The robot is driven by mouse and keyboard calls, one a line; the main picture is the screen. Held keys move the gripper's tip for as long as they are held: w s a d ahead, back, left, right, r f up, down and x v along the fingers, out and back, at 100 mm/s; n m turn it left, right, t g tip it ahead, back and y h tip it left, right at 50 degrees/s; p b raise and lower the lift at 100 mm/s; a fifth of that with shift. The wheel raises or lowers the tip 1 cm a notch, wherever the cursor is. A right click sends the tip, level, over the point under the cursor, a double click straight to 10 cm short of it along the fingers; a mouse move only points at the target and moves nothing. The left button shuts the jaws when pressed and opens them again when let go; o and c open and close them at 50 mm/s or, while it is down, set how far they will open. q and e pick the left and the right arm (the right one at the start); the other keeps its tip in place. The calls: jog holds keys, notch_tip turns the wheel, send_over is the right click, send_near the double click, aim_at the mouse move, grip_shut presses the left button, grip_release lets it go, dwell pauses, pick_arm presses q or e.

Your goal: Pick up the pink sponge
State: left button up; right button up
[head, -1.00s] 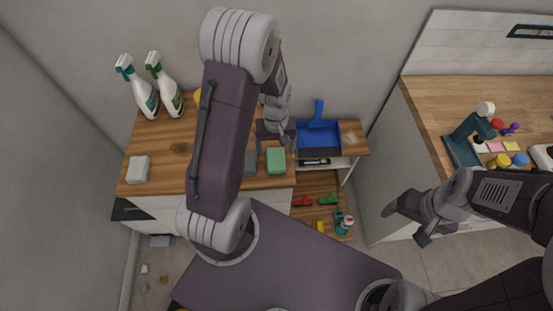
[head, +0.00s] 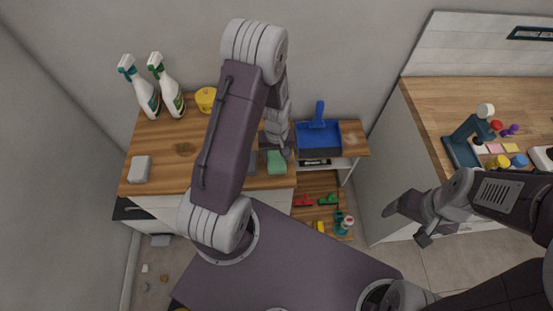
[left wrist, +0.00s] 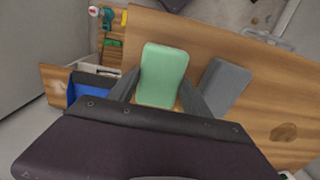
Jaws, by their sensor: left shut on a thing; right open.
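I cannot make out a pink sponge; a small flat pink piece (head: 494,148) lies on the right counter, too small to identify. My left gripper (head: 276,153) is shut on a green sponge (head: 277,164) at the front edge of the wooden counter. In the left wrist view the green sponge (left wrist: 163,75) sits between the two fingers. A grey sponge (left wrist: 222,87) lies beside it, partly hidden by my arm in the head view. My right gripper (head: 424,236) is open and empty, in front of the right counter.
Two spray bottles (head: 146,98) and a yellow tub (head: 205,99) stand at the counter's back. A white sponge-like block (head: 139,169) lies front left. A blue dustpan (head: 318,138) is right of the gripper.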

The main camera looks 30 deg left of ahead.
pick_arm(q)
jog(key=r, duration=0.2)
jog(key=d+r, duration=0.1)
jog(key=r, duration=0.1)
jog(key=shift+w+r, duration=0.1)
jog(key=shift+r, duration=0.15)
jog(key=d+r+b, duration=0.1)
jog(key=d+r, duration=0.5)
jog(key=d, duration=0.4)
jog(key=shift+d+r, duration=0.25)
jog(key=shift+d, duration=0.1)
jog(key=m, duration=0.6)
send_near(279, 159)
jog(key=d, duration=0.3)
jog(key=shift+r, duration=0.3)
